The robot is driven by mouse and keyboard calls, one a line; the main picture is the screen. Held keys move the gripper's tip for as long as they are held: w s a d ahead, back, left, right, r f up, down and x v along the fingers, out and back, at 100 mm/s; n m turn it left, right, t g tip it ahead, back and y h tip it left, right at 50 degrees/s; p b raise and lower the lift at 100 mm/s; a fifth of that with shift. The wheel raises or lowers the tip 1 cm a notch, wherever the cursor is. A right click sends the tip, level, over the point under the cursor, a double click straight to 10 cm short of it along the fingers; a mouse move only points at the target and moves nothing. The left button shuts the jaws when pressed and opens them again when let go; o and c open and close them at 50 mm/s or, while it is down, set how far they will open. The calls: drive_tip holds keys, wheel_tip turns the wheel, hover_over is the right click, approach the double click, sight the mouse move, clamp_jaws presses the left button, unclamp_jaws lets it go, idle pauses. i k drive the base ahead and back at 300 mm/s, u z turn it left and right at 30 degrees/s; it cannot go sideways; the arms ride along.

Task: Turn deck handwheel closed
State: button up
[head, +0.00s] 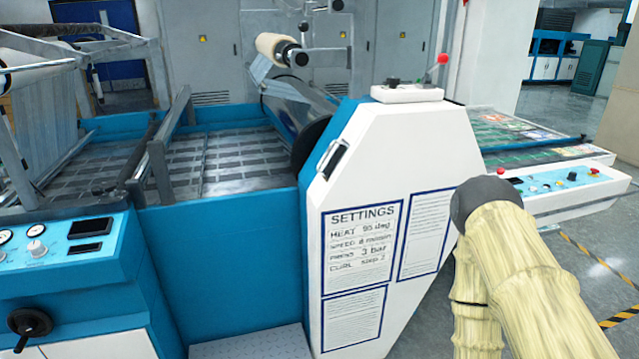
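A black handwheel (30,324) is on the front of the blue and white cabinet at the lower left, below a control panel. It has a rim and a knob-like crank handle; the lower part is close to the bottom left of the picture. How far it is turned cannot be told. My arm, in a cream wrinkled cover with a dark grey rounded joint, rises at the lower right, far from the handwheel. My gripper is not in view.
The control panel (70,240) has gauges and knobs. A white end housing (365,170) with a settings sheet (360,245) stands between my arm and the handwheel. A red-knobbed lever (437,68) is on top. Open grey floor (570,270) lies at right.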

sight(27, 322)
drive_tip(key=u, duration=2.05)
drive_tip(key=k, duration=0.3)
drive_tip(key=u, duration=0.35)
drive_tip(key=i, duration=0.5)
